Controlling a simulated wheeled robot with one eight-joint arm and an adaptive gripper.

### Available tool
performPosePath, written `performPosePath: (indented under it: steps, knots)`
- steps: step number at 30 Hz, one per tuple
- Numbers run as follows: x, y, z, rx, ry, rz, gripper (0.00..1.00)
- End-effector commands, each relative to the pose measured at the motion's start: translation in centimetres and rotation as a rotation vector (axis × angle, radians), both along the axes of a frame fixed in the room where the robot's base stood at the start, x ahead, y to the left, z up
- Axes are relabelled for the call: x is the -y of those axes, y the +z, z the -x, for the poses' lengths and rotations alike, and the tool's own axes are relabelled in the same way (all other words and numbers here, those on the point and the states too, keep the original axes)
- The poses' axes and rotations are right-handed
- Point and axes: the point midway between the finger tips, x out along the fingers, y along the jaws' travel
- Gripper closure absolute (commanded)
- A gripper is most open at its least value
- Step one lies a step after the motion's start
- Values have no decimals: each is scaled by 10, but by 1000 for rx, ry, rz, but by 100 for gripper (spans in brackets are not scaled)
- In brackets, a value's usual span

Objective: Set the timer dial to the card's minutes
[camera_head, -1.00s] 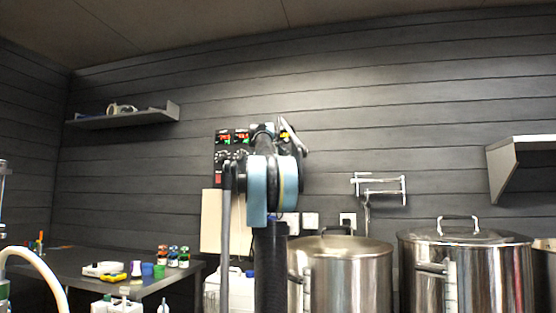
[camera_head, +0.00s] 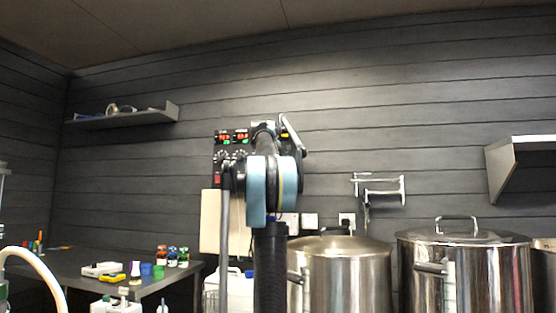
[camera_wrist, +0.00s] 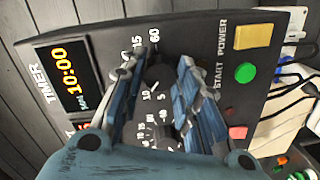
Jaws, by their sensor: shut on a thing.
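The black control panel (camera_head: 220,170) hangs on the back wall, partly hidden by my arm in the head view. In the wrist view, the timer display (camera_wrist: 68,76) reads 10:00 MIN. The timer dial (camera_wrist: 157,72) sits beside it, ringed by white numbers including 60 at one end; its pointer is hard to make out. My gripper (camera_wrist: 160,85) is shut on this dial, one blue padded finger on each side. I cannot make out a card with minutes in either view.
The panel also has a yellow switch (camera_wrist: 252,37), a green button (camera_wrist: 245,73), a red button (camera_wrist: 237,132) and a second numbered dial (camera_wrist: 160,136) close to my fingers. Steel kettles (camera_head: 345,275) stand right of my arm; a cluttered table (camera_head: 90,262) stands left.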

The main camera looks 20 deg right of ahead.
Motion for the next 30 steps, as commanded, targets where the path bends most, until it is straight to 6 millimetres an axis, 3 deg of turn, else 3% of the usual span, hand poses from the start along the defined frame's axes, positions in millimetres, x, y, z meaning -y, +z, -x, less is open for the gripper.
performPosePath:
  steps: [7,8,10,11,23,30]
  knots:
    - [0,-1,-1,0,0,-1,94]
    - [-1,-1,-1,0,1,-1,68]
    - [-1,-1,-1,0,1,-1,52]
    - [-1,-1,-1,0,1,-1,50]
    - [-2,0,2,-1,1,0,50]
    - [-19,2,24,-1,2,0,50]
